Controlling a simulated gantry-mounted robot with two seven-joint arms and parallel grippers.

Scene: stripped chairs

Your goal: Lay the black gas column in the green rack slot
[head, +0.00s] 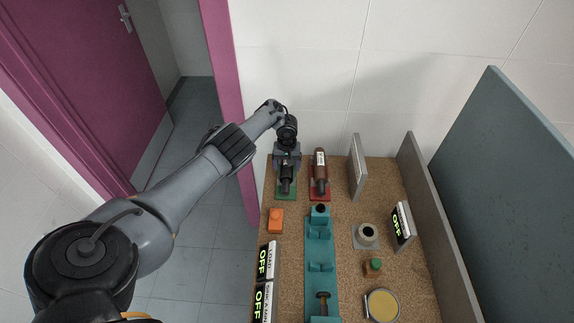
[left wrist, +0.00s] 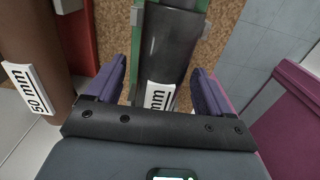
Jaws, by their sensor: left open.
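The black gas column (head: 286,184) lies in the green rack slot (head: 279,196) at the far left of the bench. In the left wrist view the column (left wrist: 168,50) runs between my fingers, with a white label reading "mm" and green rack edges (left wrist: 138,45) showing beside it. My left gripper (head: 287,163) is over the column's far end. Its two purple fingers stand open, one on each side of the column, with gaps visible. The gripper hides the far part of column and slot in the head view. My right gripper is out of view.
A brown column (head: 320,165) labelled "50 mm" lies in the red slot (head: 319,194) close beside. A grey upright plate (head: 357,167), a teal fixture (head: 319,254), an orange block (head: 276,221) and "OFF" signs (head: 266,262) stand on the cork bench. A wall is just behind.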

